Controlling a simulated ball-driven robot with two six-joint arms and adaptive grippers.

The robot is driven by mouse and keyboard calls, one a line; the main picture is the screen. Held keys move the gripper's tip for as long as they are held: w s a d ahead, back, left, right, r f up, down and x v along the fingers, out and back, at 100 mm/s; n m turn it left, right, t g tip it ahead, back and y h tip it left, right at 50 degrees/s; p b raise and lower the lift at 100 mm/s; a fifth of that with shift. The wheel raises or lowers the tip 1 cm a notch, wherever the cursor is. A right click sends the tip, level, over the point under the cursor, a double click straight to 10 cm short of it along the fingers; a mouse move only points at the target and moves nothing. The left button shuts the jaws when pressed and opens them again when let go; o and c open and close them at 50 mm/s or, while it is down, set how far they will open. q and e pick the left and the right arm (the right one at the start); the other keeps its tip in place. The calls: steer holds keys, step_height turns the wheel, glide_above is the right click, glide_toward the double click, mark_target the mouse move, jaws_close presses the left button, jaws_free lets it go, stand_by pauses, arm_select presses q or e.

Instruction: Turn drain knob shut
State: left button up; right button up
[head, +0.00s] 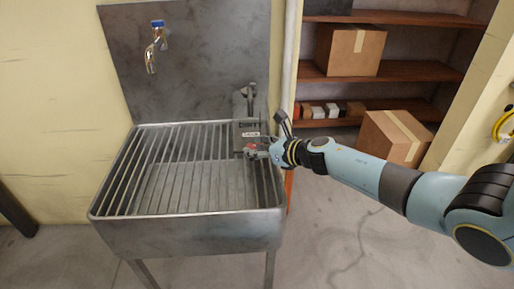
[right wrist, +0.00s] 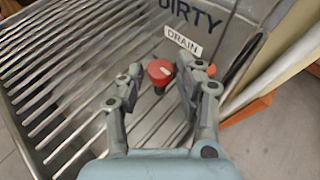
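The red drain knob (right wrist: 160,72) sits under a white DRAIN label (right wrist: 183,41) on the sink's side, with a pale mark across its face. In the head view the knob (head: 251,147) shows small at the right rear of the sink. My right gripper (right wrist: 158,82) is open, with one finger on each side of the knob. The right finger looks very near it and the left finger is farther off; I cannot tell whether either touches. The right gripper (head: 262,151) also shows in the head view, reaching in from the right. My left gripper is not in view.
The metal sink (head: 190,232) has a slatted rack across its top. A tap (head: 152,55) with a blue top is on the back panel. A pipe (head: 289,60) runs upright beside the sink. A cardboard box (head: 390,140) stands at right before shelves.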

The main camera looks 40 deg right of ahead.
jaws_close()
